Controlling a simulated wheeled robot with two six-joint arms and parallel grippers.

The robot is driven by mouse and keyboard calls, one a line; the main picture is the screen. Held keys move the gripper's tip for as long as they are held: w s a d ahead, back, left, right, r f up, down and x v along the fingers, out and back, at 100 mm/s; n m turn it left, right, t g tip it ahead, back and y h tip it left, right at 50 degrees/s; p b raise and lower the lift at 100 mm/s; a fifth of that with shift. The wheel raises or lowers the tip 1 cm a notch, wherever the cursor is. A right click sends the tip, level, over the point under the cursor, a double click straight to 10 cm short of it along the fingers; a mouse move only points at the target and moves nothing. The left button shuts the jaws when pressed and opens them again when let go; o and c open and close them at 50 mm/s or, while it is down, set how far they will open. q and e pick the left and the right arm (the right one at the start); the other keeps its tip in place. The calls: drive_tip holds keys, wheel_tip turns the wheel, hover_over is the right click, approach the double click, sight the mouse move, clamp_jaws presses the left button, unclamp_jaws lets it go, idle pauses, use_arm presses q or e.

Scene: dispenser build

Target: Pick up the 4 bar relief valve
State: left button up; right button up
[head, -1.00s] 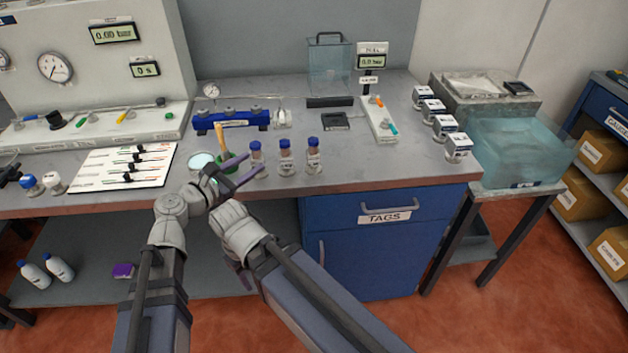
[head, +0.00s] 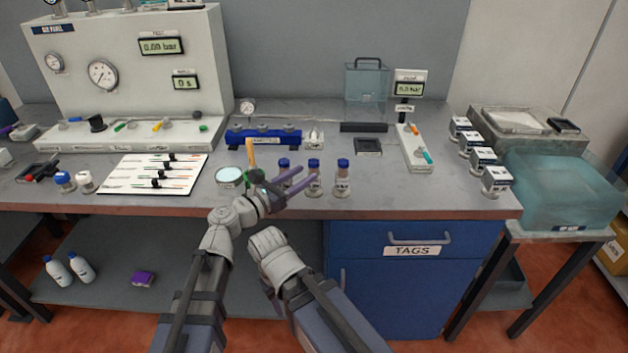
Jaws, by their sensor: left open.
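I cannot single out the 4 bar relief valve, as the small labels are too blurred to read. A blue-topped fitting (head: 64,182) and a white-topped fitting (head: 86,182) stand upright at the left of the bench. Several small white labelled boxes (head: 483,158) stand in a row at the right. My left gripper (head: 308,189) is open and empty, its purple fingers pointing right in front of the blue-capped bottles (head: 343,178). My right arm's wrist (head: 272,248) is low before the bench edge, and its fingers are not clearly visible.
A white card (head: 120,176) with several small parts lies at centre left. The gauge panel (head: 70,85) and blue manifold (head: 265,136) stand behind. A round dish (head: 229,177) is near my left gripper. A water tank (head: 565,190) is right.

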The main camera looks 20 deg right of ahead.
sight(310, 168)
use_arm(q)
drive_tip(key=x, duration=0.5)
drive_tip(key=shift+w+r+p, duration=0.15)
drive_tip(key=shift+r+p, duration=0.15)
drive_tip(key=shift+a, duration=0.1)
drive_tip(key=shift+c, duration=0.2)
clamp_jaws()
